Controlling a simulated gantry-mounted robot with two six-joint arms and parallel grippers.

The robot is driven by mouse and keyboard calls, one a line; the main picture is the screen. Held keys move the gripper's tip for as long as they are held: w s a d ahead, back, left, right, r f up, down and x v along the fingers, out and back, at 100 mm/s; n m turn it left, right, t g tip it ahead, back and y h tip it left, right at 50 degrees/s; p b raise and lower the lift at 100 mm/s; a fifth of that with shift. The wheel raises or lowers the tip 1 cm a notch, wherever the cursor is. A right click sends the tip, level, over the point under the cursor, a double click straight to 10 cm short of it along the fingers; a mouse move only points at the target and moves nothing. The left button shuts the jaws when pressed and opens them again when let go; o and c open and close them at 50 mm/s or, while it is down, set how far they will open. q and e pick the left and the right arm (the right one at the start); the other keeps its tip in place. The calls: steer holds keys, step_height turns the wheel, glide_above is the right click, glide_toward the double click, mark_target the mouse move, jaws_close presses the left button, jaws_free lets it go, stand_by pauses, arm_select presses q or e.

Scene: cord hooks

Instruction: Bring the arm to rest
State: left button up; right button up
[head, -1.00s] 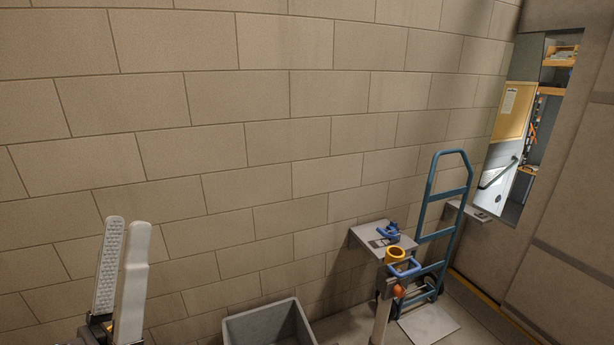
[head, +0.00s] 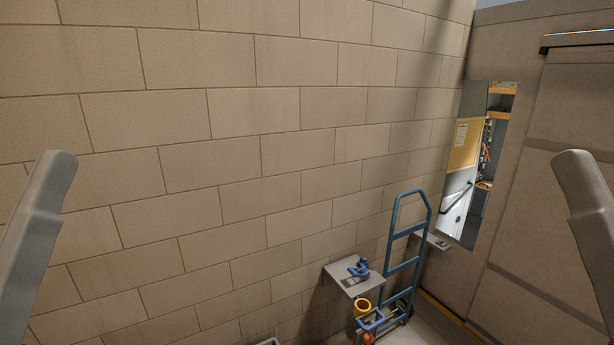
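A smooth grey finger-like part of my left gripper (head: 38,225) stands at the left edge, tilted with its tip up and to the right. A matching part of my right gripper (head: 590,220) stands at the right edge, tilted with its tip up and to the left. Only one such part shows on each side, so I cannot tell whether either gripper is open or shut. Nothing shows held at either visible tip. Both appear well apart from the wall and the shelf.
A tan block wall (head: 240,170) fills the middle. A small grey shelf (head: 338,271) carries a blue hook-shaped piece (head: 358,268). A blue hand truck (head: 404,266) leans there. A grey bin rim (head: 268,342) shows at the bottom.

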arm_select(q)
step_height(320, 180, up, 7)
steer(key=p, duration=0.4)
steer(key=shift+r, duration=0.2)
arm_select(e)
step_height(320, 180, up, 7)
steer(key=shift+r, duration=0.2)
